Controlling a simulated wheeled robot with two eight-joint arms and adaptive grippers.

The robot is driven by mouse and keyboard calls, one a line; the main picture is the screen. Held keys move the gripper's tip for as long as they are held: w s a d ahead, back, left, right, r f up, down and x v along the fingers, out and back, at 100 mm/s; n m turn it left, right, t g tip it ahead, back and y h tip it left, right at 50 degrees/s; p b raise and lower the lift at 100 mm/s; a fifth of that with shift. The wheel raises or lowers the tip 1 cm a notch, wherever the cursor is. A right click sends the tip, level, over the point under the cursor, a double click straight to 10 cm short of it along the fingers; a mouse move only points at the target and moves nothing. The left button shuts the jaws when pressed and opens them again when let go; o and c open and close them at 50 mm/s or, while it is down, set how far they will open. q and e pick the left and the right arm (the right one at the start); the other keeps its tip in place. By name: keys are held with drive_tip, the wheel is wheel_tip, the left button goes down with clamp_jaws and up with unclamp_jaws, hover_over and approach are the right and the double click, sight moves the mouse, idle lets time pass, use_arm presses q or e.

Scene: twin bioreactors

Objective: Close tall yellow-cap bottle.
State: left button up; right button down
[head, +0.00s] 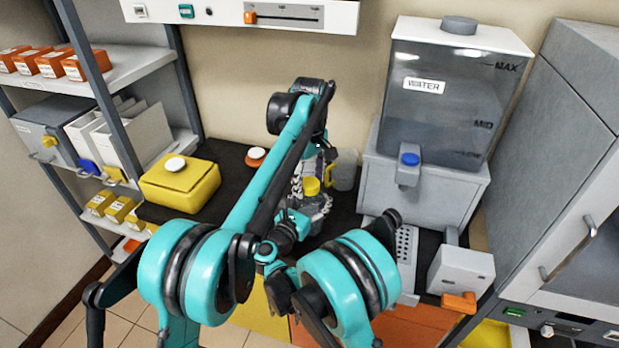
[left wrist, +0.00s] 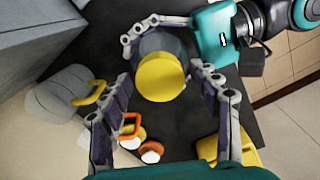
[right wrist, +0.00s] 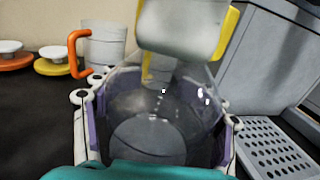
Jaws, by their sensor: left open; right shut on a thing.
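The tall bottle's yellow cap (head: 311,186) shows in the head view beneath my left arm. In the left wrist view the cap (left wrist: 161,77) is over the bottle's grey, clear body (left wrist: 158,43). I cannot tell whether it is fully seated. My left gripper (left wrist: 168,120) is open, its fingers on either side below the cap in that picture, apart from it. My right gripper (right wrist: 160,135) is shut around the bottle's clear body (right wrist: 150,105). The bottle appears upright. In the head view the arms hide much of it.
An orange-handled beaker (right wrist: 103,45) stands close behind the bottle. A yellow-handled clear vessel (left wrist: 65,92) is also near. A yellow box (head: 180,184) is at left. The water tank (head: 450,105) and a perforated grey tray (head: 405,255) are at right.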

use_arm(q)
drive_tip(key=c, duration=1.2)
drive_tip(key=m, duration=0.4)
drive_tip(key=shift+m, duration=0.4)
drive_tip(key=m, duration=1.1)
drive_tip(key=shift+m, duration=0.4)
drive_tip(key=m, duration=0.5)
drive_tip(key=o, duration=1.3)
drive_tip(key=shift+c, duration=0.2)
